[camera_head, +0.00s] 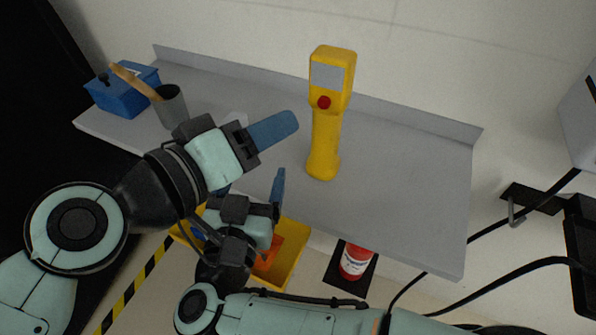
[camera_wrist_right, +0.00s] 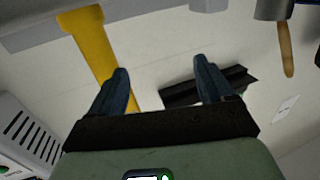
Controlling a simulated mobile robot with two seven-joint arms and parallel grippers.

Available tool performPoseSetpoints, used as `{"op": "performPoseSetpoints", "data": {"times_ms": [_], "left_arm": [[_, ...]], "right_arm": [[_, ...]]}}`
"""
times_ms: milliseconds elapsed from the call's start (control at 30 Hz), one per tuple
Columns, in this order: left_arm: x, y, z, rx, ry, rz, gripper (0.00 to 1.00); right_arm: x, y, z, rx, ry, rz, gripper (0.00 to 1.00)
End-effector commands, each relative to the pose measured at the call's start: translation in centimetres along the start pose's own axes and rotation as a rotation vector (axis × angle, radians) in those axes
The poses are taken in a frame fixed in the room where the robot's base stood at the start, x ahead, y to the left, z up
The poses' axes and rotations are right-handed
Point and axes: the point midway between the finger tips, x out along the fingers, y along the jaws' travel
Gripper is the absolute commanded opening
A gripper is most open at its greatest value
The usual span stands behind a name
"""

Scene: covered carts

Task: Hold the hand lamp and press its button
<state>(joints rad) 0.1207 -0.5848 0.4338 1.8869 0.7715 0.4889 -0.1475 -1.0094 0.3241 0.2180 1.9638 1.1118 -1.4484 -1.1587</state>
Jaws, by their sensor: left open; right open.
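The yellow hand lamp (camera_head: 323,140) stands upright on the grey shelf, its head at the top with a grey panel and a red button (camera_head: 324,102) below it. My left gripper (camera_head: 284,122) is left of the lamp, open and empty, its blue fingers pointing toward it without visible contact. My right gripper (camera_head: 277,178) is lower, near the shelf's front edge, open and empty. In the right wrist view, the lamp's yellow handle (camera_wrist_right: 90,45) shows behind and left of the right gripper's fingers (camera_wrist_right: 163,80). The button is not visible there.
On the shelf's left end are a blue box (camera_head: 125,95) and a grey cup (camera_head: 171,106) with a wooden-handled tool. The shelf (camera_head: 410,170) is clear right of the lamp. Below are a yellow bin (camera_head: 292,262) and a red-and-white container (camera_head: 355,262). Black cables hang at right.

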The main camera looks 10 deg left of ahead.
Motion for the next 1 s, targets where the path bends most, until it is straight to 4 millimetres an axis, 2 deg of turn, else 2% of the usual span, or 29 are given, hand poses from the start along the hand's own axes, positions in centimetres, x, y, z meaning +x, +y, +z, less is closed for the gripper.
{"op": "performPoseSetpoints", "data": {"times_ms": [33,100,233,367,467,1000], "left_arm": [[0.0,0.0,0.0,0.000,0.000,0.000,0.43],[0.0,0.0,0.0,0.000,0.000,0.000,0.43],[0.0,0.0,0.0,0.000,0.000,0.000,0.43],[0.0,0.0,0.0,0.000,0.000,0.000,0.43],[0.0,0.0,0.0,0.000,0.000,0.000,0.43],[0.0,0.0,0.0,0.000,0.000,0.000,0.43]], "right_arm": [[0.2,1.9,-0.9,0.006,0.013,0.076,0.81],[0.2,4.0,-1.7,0.009,0.025,0.168,0.81],[-0.1,6.5,-2.6,0.008,0.035,0.275,0.81],[0.2,7.5,-2.9,0.008,0.038,0.314,0.81],[1.3,8.0,-2.9,0.009,0.037,0.318,0.81],[10.6,10.9,-3.2,0.008,0.038,0.314,0.81]]}}
